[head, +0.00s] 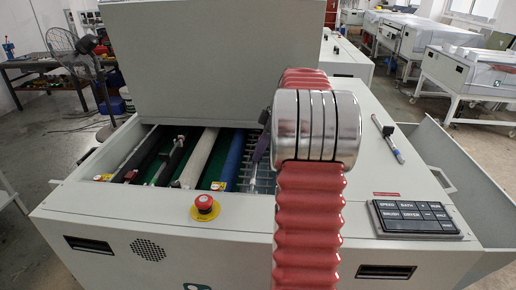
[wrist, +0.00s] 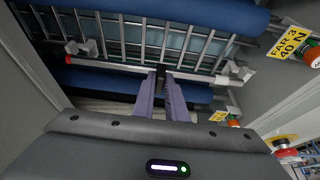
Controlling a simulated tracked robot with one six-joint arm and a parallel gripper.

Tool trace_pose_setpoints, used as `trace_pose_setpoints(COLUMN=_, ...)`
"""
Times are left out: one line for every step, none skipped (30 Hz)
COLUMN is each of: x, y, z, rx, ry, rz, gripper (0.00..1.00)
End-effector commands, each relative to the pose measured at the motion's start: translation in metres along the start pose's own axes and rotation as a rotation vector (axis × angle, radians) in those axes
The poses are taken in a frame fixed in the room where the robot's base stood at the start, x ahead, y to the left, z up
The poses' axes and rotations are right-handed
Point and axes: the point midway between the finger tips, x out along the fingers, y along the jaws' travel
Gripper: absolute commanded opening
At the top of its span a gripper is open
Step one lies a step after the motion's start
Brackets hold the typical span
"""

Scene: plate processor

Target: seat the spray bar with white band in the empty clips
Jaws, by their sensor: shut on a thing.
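My gripper (wrist: 161,72) points down into the open bay, its purple fingers shut on a slim grey spray bar (wrist: 120,66). The bar lies crosswise in the wrist view, with a red tip at its left end. In the head view my gripper (head: 257,155) is over the bay's right part, and the bar is not clear there.
A blue roller (wrist: 190,10) and a metal rack (wrist: 150,35) lie close by. The head view shows a cream roller (head: 199,158), a red stop button (head: 204,203), a keypad (head: 417,218) and a slim tool-like bar (head: 390,142) on the deck. The raised cover (head: 200,65) stands behind.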

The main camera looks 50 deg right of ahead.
Motion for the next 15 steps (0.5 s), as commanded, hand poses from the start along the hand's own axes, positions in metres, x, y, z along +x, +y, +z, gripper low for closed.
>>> trace_pose_setpoints(x=0.003, y=0.0, z=0.001, rx=0.0, ry=0.0, rz=-0.001, gripper=0.0)
trace_pose_setpoints(x=0.005, y=0.0, z=0.002, rx=0.001, ry=0.0, rz=-0.002, gripper=0.0)
trace_pose_setpoints(x=0.007, y=0.0, z=0.003, rx=0.001, ry=0.0, rz=-0.002, gripper=0.0)
trace_pose_setpoints(x=0.008, y=0.0, z=0.003, rx=0.001, ry=0.0, rz=-0.001, gripper=0.0)
trace_pose_setpoints(x=0.01, y=0.0, z=0.004, rx=0.001, ry=0.0, rz=-0.001, gripper=0.0)
trace_pose_setpoints(x=0.012, y=0.0, z=0.004, rx=0.001, ry=0.0, rz=-0.001, gripper=0.0)
trace_pose_setpoints(x=0.013, y=0.0, z=0.005, rx=0.001, ry=0.0, rz=-0.001, gripper=0.0)
trace_pose_setpoints(x=0.015, y=0.0, z=0.005, rx=0.001, ry=0.0, rz=-0.001, gripper=0.0)
trace_pose_setpoints(x=0.016, y=0.0, z=0.006, rx=0.001, ry=0.0, rz=-0.001, gripper=0.0)
trace_pose_setpoints(x=0.018, y=0.0, z=0.007, rx=0.001, ry=0.0, rz=-0.001, gripper=0.0)
trace_pose_setpoints(x=0.019, y=0.0, z=0.007, rx=0.001, ry=0.0, rz=-0.002, gripper=0.0)
trace_pose_setpoints(x=0.02, y=0.0, z=0.008, rx=0.001, ry=0.0, rz=-0.001, gripper=0.0)
trace_pose_setpoints(x=0.021, y=0.0, z=0.008, rx=0.001, ry=0.0, rz=-0.001, gripper=0.0)
trace_pose_setpoints(x=0.021, y=0.0, z=0.008, rx=0.001, ry=0.0, rz=-0.001, gripper=0.0)
trace_pose_setpoints(x=0.022, y=0.0, z=0.008, rx=0.001, ry=0.0, rz=-0.001, gripper=0.0)
